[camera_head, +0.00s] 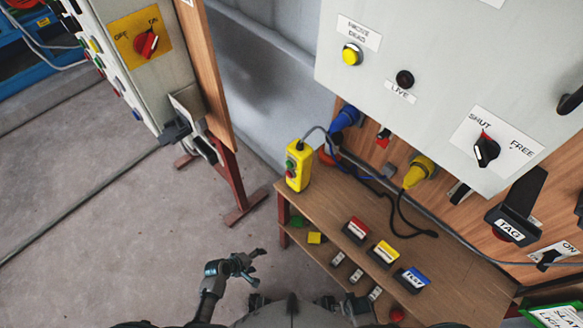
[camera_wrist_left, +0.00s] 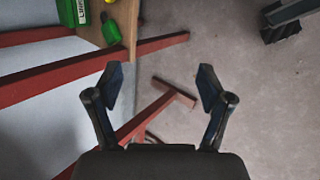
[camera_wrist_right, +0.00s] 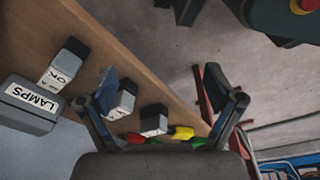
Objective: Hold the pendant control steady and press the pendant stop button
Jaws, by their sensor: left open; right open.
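The yellow pendant control (camera_head: 298,166) stands upright at the left back corner of the wooden bench in the head view. A green button and a red button show on its face, and a cable leaves its top. My left gripper (camera_head: 256,265) is open and empty, in front of the bench's left end and well apart from the pendant. It also shows open in the left wrist view (camera_wrist_left: 160,80), above the floor. My right gripper (camera_wrist_right: 160,82) is open in the right wrist view, with bench items beyond its fingers. The pendant is not visible in either wrist view.
The wooden bench (camera_head: 345,208) carries red, yellow and blue labelled blocks. Its lower shelf holds several small items. A grey control panel (camera_head: 420,70) hangs above the bench.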

